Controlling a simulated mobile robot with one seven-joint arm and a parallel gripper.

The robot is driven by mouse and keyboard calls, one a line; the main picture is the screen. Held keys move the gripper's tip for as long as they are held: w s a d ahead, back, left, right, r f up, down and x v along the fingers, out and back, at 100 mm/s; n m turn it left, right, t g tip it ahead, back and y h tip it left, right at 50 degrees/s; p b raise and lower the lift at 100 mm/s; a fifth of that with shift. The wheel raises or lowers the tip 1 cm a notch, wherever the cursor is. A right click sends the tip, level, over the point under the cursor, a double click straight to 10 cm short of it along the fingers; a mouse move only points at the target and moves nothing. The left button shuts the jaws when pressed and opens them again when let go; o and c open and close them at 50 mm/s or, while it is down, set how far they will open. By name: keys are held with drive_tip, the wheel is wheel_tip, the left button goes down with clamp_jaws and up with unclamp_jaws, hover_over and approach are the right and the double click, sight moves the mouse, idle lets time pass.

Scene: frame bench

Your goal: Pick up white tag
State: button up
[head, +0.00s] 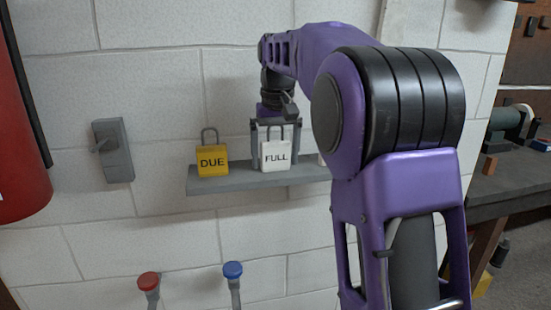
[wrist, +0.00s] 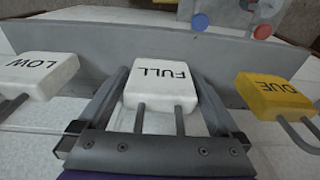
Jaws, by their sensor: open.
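A white padlock-shaped tag marked FULL (head: 275,157) stands on a grey wall shelf (head: 225,185). My gripper (head: 275,145) is over it from above, open, with one finger on each side. In the wrist view the FULL tag (wrist: 161,84) lies between the two fingers (wrist: 163,95), with small gaps showing. A second white tag, marked LOW (wrist: 38,75), stands to the left in the wrist view; in the head view my arm hides most of it. A yellow tag marked DUE (head: 213,161) is on the other side and also shows in the wrist view (wrist: 275,96).
A grey box with a lever (head: 113,150) is on the wall, left of the shelf. Red (head: 149,281) and blue (head: 232,270) knobs stand below it. A red cylinder (head: 18,150) is at the far left. A workbench (head: 500,190) stands at the right.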

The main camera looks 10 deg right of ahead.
drive_tip(key=c, duration=1.2)
drive_tip(key=shift+r, duration=0.15)
wheel_tip(320, 180, up, 10)
drive_tip(key=p, duration=0.3)
